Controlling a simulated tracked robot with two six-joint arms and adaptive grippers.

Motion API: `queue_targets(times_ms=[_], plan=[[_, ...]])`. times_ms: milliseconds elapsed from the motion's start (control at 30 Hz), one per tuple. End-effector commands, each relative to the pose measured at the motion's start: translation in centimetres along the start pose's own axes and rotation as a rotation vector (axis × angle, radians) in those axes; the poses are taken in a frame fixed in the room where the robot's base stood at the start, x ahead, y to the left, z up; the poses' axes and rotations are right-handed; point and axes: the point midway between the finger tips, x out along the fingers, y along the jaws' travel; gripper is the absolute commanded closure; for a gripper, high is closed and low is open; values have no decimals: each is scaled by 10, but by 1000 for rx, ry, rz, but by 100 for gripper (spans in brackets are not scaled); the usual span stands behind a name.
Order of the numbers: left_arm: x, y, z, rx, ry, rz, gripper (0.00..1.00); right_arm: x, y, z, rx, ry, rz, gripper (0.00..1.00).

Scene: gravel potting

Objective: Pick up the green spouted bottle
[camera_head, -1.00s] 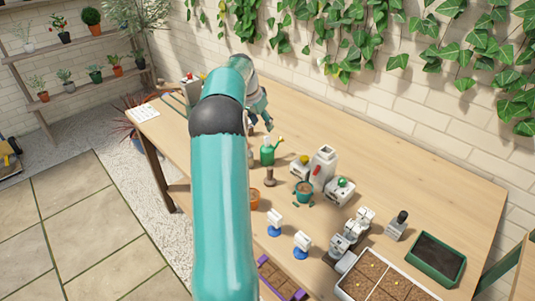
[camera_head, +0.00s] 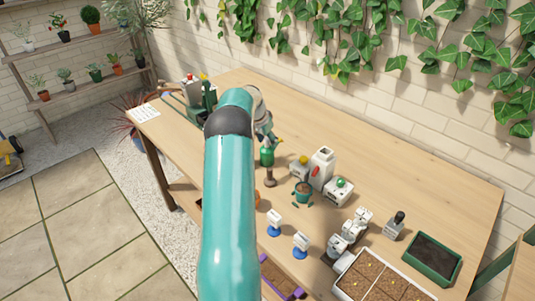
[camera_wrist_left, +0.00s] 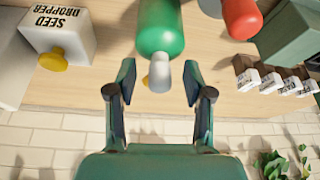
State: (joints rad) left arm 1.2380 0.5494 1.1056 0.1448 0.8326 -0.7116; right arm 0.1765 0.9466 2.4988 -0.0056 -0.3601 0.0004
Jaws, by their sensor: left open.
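The green spouted bottle (camera_head: 267,157) stands on the wooden table, left of the white containers. In the head view its upper part is partly covered by my left gripper (camera_head: 267,134), which has come down to it from behind. In the left wrist view the green bottle (camera_wrist_left: 160,28) is at the top middle. Its pale grey tip lies between the two dark fingers of my open left gripper (camera_wrist_left: 159,82), with a gap on each side. My right gripper is in neither view.
A white seed dropper (camera_wrist_left: 62,38) with a yellow knob is beside the bottle. A dark brown tamper (camera_head: 270,178) and a small green pot (camera_head: 302,193) stand nearby. The table's back right is bare.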

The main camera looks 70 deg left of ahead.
Motion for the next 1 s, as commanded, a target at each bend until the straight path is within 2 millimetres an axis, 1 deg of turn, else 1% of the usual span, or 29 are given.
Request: queue_targets(times_ms=[67, 167, 300, 367, 400, 1000], plan=[[0, 0, 0, 0, 0, 0, 48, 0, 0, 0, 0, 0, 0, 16], [0, 0, 0, 0, 0, 0, 64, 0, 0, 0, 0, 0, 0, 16], [0, 0, 0, 0, 0, 0, 87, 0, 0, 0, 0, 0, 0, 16], [0, 0, 0, 0, 0, 0, 97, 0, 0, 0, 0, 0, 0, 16], [0, 0, 0, 0, 0, 0, 100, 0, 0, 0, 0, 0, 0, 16], [-3, 0, -2, 2, 2, -1, 100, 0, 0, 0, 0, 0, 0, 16]])
